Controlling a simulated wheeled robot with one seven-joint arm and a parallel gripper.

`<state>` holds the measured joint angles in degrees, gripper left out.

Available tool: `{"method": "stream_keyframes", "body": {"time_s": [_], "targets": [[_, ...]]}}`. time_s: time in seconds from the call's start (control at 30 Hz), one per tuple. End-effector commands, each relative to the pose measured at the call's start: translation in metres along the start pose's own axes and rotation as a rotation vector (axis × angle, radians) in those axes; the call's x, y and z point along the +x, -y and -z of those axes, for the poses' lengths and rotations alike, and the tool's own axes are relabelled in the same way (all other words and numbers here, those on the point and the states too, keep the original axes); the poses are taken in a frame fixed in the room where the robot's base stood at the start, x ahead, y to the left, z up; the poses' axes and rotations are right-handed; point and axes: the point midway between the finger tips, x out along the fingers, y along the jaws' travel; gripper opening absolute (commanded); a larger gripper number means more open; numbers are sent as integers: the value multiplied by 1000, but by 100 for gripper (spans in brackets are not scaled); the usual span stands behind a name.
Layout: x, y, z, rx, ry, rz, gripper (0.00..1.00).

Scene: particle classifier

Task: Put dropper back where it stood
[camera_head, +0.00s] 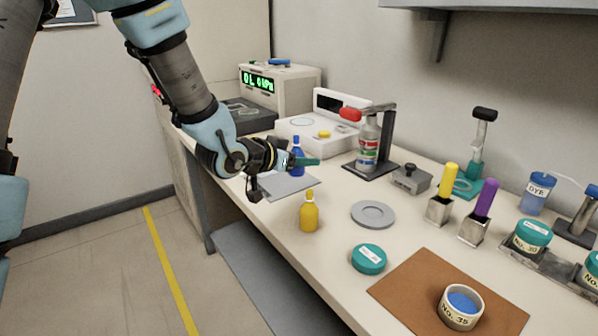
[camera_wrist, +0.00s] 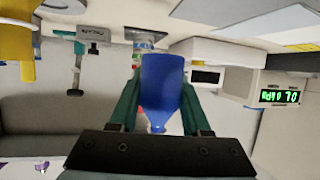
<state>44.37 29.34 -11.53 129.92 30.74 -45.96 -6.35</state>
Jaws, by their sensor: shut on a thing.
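My gripper (camera_head: 306,161) is shut on the blue dropper bottle (camera_head: 297,150), which is upright with its nozzle up in the head view. In the wrist view, which is upside down, the blue dropper bottle (camera_wrist: 162,85) sits between the two green fingers. In the head view it is over the back part of a grey mat (camera_head: 284,188); I cannot tell whether its base touches. A yellow dropper bottle (camera_head: 309,214) stands on the bench in front of the mat. It also shows at the edge of the wrist view (camera_wrist: 16,50).
A grey round dish (camera_head: 373,214) and a teal lid (camera_head: 369,259) lie to the right. A brown board (camera_head: 408,286) bears an open jar (camera_head: 461,306) of blue particles.

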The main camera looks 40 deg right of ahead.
Motion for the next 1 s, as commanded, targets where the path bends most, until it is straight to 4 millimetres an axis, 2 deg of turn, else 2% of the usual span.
{"method": "stream_keyframes", "body": {"time_s": [0.13,0.37,0.67,1.0], "targets": [[9,-1,-22,-2,3,-2,0],[14,0,-35,-1,0,1,0],[27,0,-66,-2,2,-1,0],[30,0,-71,0,-1,1,0]]}}
